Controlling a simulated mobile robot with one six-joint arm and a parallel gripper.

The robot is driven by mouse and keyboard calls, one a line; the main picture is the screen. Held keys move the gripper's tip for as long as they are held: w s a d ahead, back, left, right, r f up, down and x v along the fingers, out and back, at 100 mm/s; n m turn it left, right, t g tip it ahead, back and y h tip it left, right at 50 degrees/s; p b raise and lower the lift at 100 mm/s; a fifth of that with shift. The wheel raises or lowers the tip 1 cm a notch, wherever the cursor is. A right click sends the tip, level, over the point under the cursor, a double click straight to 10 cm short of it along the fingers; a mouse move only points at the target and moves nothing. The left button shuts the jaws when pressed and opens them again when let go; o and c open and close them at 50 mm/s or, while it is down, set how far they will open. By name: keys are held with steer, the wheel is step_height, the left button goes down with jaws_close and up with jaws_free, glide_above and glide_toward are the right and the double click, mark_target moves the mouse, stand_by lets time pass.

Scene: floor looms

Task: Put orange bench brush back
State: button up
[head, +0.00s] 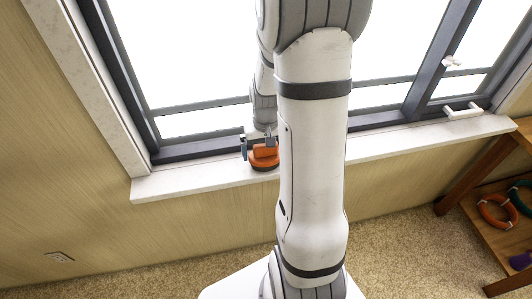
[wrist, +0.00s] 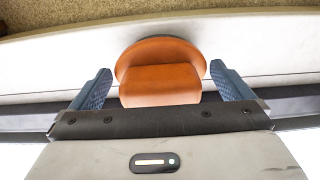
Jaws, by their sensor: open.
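The orange bench brush (head: 264,157) is on the white window sill (head: 180,181), partly hidden by my arm in the head view. In the wrist view the brush (wrist: 160,85) shows an orange block with a wider rounded orange part beyond it. My gripper (wrist: 160,90) is open, with one blue finger pad on each side of the brush. A gap shows between each pad and the block. In the head view my gripper (head: 258,146) is at the sill, right at the brush.
A wooden shelf unit (head: 490,190) stands at the right, holding an orange ring (head: 497,211), a teal ring (head: 521,198) and a purple item (head: 521,260). The window frame (head: 380,119) rises behind the sill. A white window handle (head: 462,111) sticks out at right. Carpet (head: 400,245) lies below.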

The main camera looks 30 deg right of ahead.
step_height(320, 180, up, 10)
steer(key=shift+s+a+r, duration=0.1)
steer(key=s+a+r+n+t, duration=0.2)
steer(key=s+a+r, duration=0.5)
steer(key=s+a, duration=0.5)
steer(key=shift+n+t, duration=0.3)
steer(key=shift+n, duration=0.3)
steer(key=shift+s, duration=0.1)
